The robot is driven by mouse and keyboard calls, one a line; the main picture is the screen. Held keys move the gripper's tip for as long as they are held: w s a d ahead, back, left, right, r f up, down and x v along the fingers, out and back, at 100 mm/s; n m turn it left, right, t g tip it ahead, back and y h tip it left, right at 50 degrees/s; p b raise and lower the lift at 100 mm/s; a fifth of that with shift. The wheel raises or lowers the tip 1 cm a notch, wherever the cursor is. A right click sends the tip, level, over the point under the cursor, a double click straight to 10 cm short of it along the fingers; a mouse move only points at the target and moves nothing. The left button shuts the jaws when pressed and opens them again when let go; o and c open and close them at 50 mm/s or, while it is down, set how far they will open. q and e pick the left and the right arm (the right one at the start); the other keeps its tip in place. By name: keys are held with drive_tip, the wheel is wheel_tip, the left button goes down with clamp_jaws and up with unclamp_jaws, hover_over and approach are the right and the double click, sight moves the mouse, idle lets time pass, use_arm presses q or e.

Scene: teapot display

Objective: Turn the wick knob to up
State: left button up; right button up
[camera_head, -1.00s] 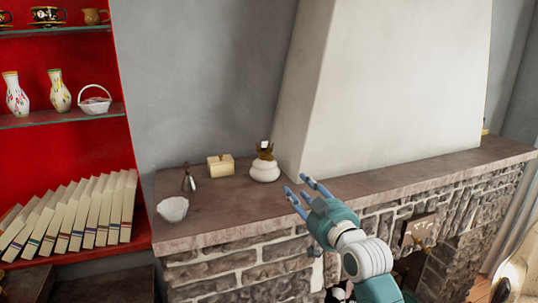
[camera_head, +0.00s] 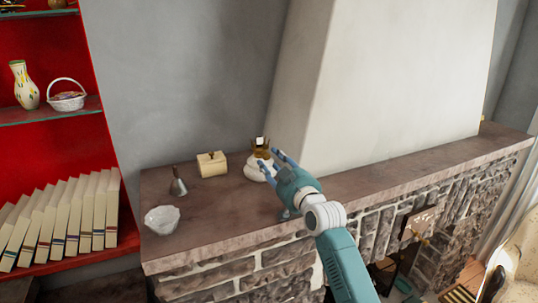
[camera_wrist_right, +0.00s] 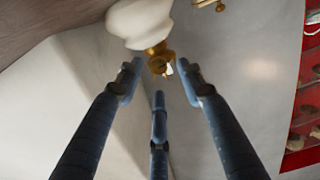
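The oil lamp has a round white body (camera_head: 255,172) and a brass burner (camera_head: 261,154) on top. It stands on the mantel against the chimney. My right gripper (camera_head: 269,162) is at the lamp's right side and hides part of it. In the right wrist view, the white body (camera_wrist_right: 140,20) is at the top, upside down. The brass burner (camera_wrist_right: 158,56) lies just beyond my right gripper's spread fingers (camera_wrist_right: 160,80). The gripper is open and holds nothing. I cannot make out the wick knob clearly among the brass parts. My left gripper is not in view.
On the mantel (camera_head: 215,220) stand a cream box (camera_head: 212,166), a small dark metal bell-like object (camera_head: 178,186) and a white bowl (camera_head: 162,219), left of the lamp. The white chimney (camera_head: 400,80) rises close behind the lamp's right side. The mantel's right stretch is clear.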

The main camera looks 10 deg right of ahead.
sight(266, 156)
drive_tip(key=w, duration=0.2)
drive_tip(key=shift+w+a, duration=0.25)
drive_tip(key=shift+w, duration=0.15)
clamp_jaws()
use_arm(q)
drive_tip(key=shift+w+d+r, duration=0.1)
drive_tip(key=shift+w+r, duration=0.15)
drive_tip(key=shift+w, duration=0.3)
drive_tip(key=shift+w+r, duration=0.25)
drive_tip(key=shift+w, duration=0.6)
use_arm(e)
drive_tip(key=shift+r, duration=0.1)
unclamp_jaws()
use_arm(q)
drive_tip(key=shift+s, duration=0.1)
